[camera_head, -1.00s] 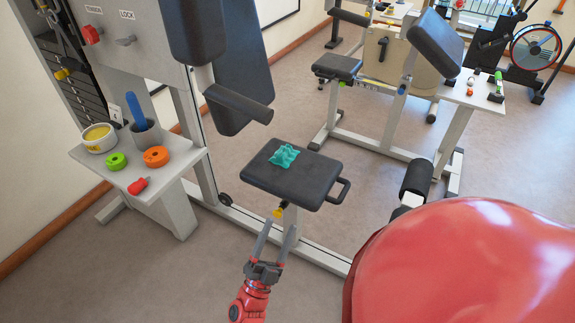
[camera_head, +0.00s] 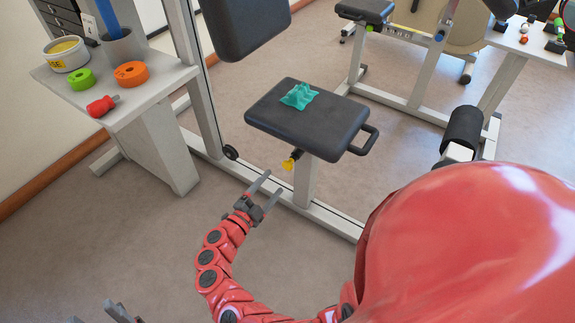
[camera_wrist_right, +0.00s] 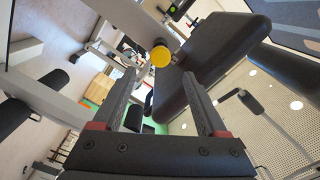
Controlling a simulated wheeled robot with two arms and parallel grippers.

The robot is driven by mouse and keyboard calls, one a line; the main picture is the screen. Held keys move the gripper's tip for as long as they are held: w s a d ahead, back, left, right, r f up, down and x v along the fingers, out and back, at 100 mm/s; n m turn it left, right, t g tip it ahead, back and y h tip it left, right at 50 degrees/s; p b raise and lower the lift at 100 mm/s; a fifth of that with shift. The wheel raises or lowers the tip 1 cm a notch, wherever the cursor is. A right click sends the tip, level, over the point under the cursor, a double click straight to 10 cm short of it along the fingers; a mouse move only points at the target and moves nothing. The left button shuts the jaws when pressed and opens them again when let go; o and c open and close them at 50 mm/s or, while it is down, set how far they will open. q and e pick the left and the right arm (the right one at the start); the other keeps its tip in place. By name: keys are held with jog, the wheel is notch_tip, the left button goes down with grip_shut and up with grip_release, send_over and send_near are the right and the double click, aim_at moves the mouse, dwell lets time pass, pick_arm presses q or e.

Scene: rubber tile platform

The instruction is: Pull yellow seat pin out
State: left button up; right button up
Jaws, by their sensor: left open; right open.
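The yellow seat pin (camera_head: 289,163) sits on the post under the black padded seat (camera_head: 300,125) in the head view. In the right wrist view its round yellow knob (camera_wrist_right: 160,56) shows just beyond the fingertips. My right gripper (camera_head: 271,184) is open and empty, below and left of the pin and apart from it. In the right wrist view its fingers (camera_wrist_right: 159,75) stand wide apart, with the knob roughly between their lines. My left gripper (camera_head: 98,314) is at the bottom left edge, mostly cut off, its two fingers apart.
A teal cloth (camera_head: 299,96) lies on the seat, which has a side handle (camera_head: 367,140). A side shelf (camera_head: 150,94) at left holds a red-handled tool (camera_head: 102,106), green and orange rings and a cup. A frame rail (camera_head: 335,220) runs along the floor below the seat.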

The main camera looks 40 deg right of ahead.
aim_at(286, 168)
jog(key=b+x, duration=0.2)
jog(key=x, duration=0.6)
jog(key=shift+f, duration=0.15)
jog(key=shift+w+d, duration=0.3)
jog(key=shift+d, duration=0.2)
grip_shut()
